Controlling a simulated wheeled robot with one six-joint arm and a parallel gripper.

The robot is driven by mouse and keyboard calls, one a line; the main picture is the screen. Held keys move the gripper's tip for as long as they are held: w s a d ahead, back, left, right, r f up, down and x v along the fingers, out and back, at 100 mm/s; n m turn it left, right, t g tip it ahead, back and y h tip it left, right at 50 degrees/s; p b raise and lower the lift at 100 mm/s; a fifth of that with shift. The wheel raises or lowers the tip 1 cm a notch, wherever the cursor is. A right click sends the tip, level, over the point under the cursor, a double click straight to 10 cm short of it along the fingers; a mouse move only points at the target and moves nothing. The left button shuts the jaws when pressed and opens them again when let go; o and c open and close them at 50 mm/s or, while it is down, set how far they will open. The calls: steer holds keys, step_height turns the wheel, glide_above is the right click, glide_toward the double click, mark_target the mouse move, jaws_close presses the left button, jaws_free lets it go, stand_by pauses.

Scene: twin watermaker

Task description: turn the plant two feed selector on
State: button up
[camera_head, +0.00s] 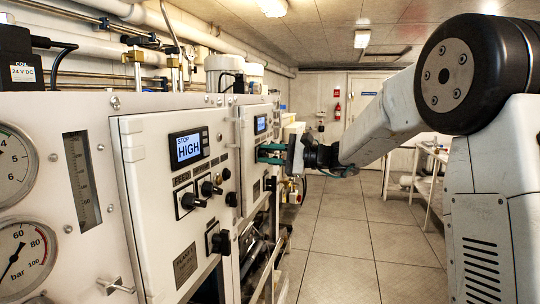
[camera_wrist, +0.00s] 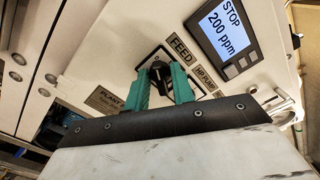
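The feed selector (camera_wrist: 161,74) is a black knob under a FEED label (camera_wrist: 181,48) on a pale panel, in the wrist view. A plate beginning "PLANT" (camera_wrist: 112,101) sits left of it; its number is hard to read. My gripper (camera_wrist: 160,78) has its two green fingers on either side of the knob; I cannot tell whether they touch it. The fingers partly hide the knob, so its setting is unclear. The display (camera_wrist: 226,34) reads STOP, 200 ppm. In the head view, my gripper (camera_head: 270,153) reaches the farther cabinet (camera_head: 251,142) from the right.
The nearer cabinet (camera_head: 150,150) has a display (camera_head: 188,147) reading STOP, HIGH, and several black knobs. An HP PUMP label (camera_wrist: 207,75) sits right of FEED in the wrist view. Pipes and frames stand below the cabinets. The tiled aisle (camera_head: 340,245) is clear; a white trolley (camera_head: 430,170) stands right.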

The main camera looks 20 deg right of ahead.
steer(key=shift+m, duration=0.4)
steer(key=m, duration=0.5)
steer(key=shift+m, duration=0.3)
steer(key=m, duration=0.5)
steer(key=shift+m, duration=0.4)
steer(key=o, duration=0.7)
steer(key=v, duration=0.8)
steer(key=shift+a, duration=0.1)
